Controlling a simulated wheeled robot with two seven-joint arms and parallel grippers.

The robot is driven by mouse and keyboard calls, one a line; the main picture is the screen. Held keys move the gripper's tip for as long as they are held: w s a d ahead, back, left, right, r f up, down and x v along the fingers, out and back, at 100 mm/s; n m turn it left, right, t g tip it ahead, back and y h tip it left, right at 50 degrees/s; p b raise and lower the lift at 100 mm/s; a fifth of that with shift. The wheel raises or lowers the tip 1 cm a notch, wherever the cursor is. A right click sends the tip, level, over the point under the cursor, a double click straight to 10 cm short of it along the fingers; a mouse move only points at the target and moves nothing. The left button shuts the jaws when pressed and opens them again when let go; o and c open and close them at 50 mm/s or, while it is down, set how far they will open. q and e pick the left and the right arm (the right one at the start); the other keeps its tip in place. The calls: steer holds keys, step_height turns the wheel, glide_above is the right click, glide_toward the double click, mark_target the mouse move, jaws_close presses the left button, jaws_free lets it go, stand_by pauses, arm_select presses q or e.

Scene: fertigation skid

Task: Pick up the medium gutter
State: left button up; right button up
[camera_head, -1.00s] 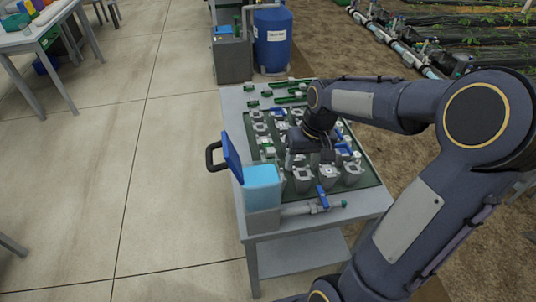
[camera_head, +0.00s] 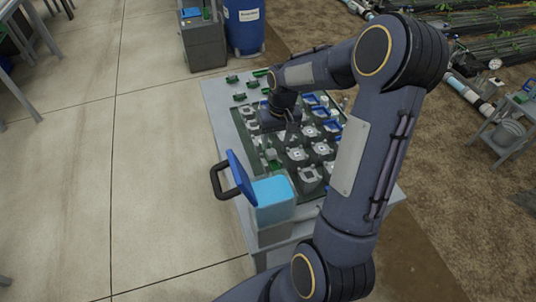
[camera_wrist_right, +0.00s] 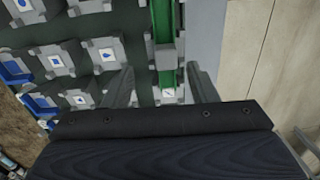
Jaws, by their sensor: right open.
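A long green gutter-like strip (camera_wrist_right: 165,45) with grey end pieces lies on the bench in the right wrist view, running up the picture. I cannot tell from its size alone whether it is the medium gutter. My right gripper (camera_wrist_right: 163,84) is open, its two fingers on either side of the strip's line, with nothing held. In the head view my right gripper (camera_head: 287,136) is over the far-left part of the dark green mat (camera_head: 313,202), and my arm hides part of the bench. My left gripper is not in view.
Rows of grey fittings (camera_head: 297,154) with white tops stand close beside the gripper. Short green pieces (camera_head: 239,97) lie on the bench's far-left corner.

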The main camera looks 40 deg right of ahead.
mark_target(272, 152)
steer(key=f, duration=0.3)
steer(key=a+f+p, duration=0.1)
steer(key=f, duration=0.1)
steer(key=shift+w+f, duration=0.15)
steer(key=shift+w, duration=0.2)
steer(key=shift+c, duration=0.2)
steer(key=c, duration=1)
steer(key=shift+c, duration=0.3)
